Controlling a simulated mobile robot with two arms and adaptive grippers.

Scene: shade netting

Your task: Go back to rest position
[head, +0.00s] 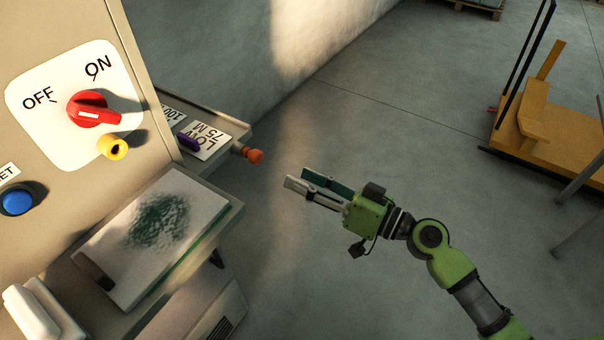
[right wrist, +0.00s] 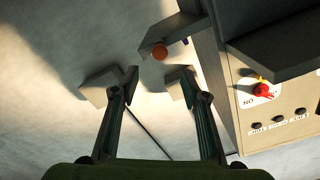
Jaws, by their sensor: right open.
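My right gripper (head: 318,190) is held out over the floor in the middle of the head view, to the right of the machine (head: 60,110). Its fingers are apart and nothing is between them. In the right wrist view my right gripper (right wrist: 150,88) also shows open and empty, with the machine (right wrist: 240,100) to its right. The orange knob (head: 254,155) on the side ledge is left of the fingertips and apart from them. It also shows beyond the fingers in the right wrist view (right wrist: 160,51). My left gripper is not in view.
The machine has a red ON/OFF switch (head: 94,110), a yellow knob (head: 114,147) and a blue button (head: 17,200). A shelf with a white and green-stained pad (head: 150,240) juts out below. A yellow cart (head: 545,120) stands at the right. The floor between is clear.

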